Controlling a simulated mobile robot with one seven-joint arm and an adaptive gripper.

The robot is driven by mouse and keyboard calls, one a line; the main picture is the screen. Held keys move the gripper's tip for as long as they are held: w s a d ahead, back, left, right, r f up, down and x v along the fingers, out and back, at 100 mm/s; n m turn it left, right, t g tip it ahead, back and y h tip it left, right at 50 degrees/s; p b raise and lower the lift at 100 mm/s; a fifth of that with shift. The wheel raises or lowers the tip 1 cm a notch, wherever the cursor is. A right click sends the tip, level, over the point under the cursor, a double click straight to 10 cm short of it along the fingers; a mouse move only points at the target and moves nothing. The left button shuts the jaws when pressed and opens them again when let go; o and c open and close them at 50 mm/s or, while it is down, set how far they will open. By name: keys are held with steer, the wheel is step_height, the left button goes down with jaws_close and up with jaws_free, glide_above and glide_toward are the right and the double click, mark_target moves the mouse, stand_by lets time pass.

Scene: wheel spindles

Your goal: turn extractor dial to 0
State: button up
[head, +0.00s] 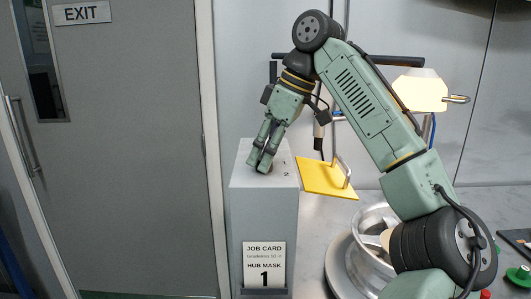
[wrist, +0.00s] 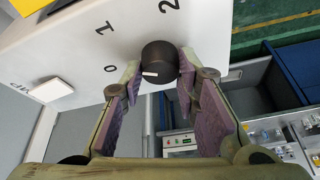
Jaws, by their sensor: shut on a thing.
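The black round extractor dial (wrist: 160,60) sits on the pale grey top of a pedestal (head: 262,200). My gripper (wrist: 159,72) has a pad on either side of the dial and is shut on it. A short white mark on the dial lies on its side facing the printed 0 (wrist: 112,68), pointing roughly that way. The printed 1 (wrist: 105,28) and 2 (wrist: 168,5) are further round. In the head view my gripper (head: 262,165) reaches down onto the pedestal top, and its fingers mostly hide the dial.
A white square switch or plate (wrist: 52,90) is on the same panel. A job card (head: 264,265) is on the pedestal front. A yellow plate (head: 325,179) and a lamp (head: 418,90) stand to the right, with a wheel rim (head: 370,245) nearer. A grey door (head: 120,150) is at left.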

steer(key=n+g, duration=0.2)
steer(key=n, duration=0.3)
steer(key=shift+n, duration=0.4)
stand_by(0.4)
steer(key=o, duration=1.1)
steer(key=shift+o, duration=0.2)
